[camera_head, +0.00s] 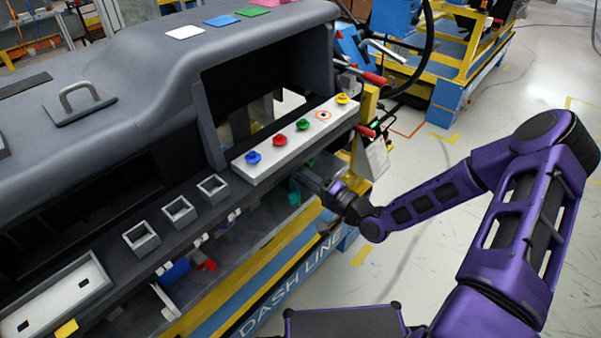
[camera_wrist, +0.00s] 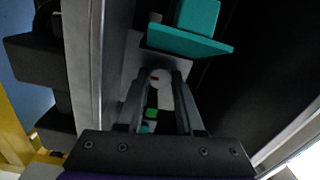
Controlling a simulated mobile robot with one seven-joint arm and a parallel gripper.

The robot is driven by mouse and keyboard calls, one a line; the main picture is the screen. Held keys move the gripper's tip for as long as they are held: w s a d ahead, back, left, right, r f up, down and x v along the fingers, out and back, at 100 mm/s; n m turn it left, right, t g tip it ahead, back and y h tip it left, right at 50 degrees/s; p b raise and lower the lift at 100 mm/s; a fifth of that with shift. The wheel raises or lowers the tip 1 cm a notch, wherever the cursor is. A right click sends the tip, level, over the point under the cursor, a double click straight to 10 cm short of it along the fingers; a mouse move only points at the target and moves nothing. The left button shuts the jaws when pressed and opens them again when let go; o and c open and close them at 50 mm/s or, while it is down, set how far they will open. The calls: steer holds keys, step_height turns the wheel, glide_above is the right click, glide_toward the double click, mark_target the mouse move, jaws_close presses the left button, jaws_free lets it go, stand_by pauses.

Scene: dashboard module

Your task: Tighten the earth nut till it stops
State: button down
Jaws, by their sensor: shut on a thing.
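My gripper (camera_head: 318,184) reaches in under the front edge of the dashboard module (camera_head: 120,90), below the white button strip. A small green piece (camera_wrist: 152,113) shows between the fingers, nearer the wrist.
A teal block with a flange (camera_wrist: 193,32) is just above the fingertips. A grey upright (camera_wrist: 85,60) stands close on the left. The white strip (camera_head: 262,171) with coloured knobs lies above my gripper. Open floor (camera_head: 420,230) is to the right.

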steer(key=m, duration=0.4)
steer(key=shift+m, duration=0.4)
steer(key=m, duration=0.4)
steer(key=shift+f+m, duration=0.1)
steer(key=shift+m, duration=0.2)
steer(key=m, duration=0.5)
steer(key=shift+s+f, duration=0.1)
steer(key=shift+m+b, duration=0.5)
steer(key=shift+m, duration=1.4)
steer(key=c, duration=0.8)
jaws_free()
steer(key=shift+c, duration=0.2)
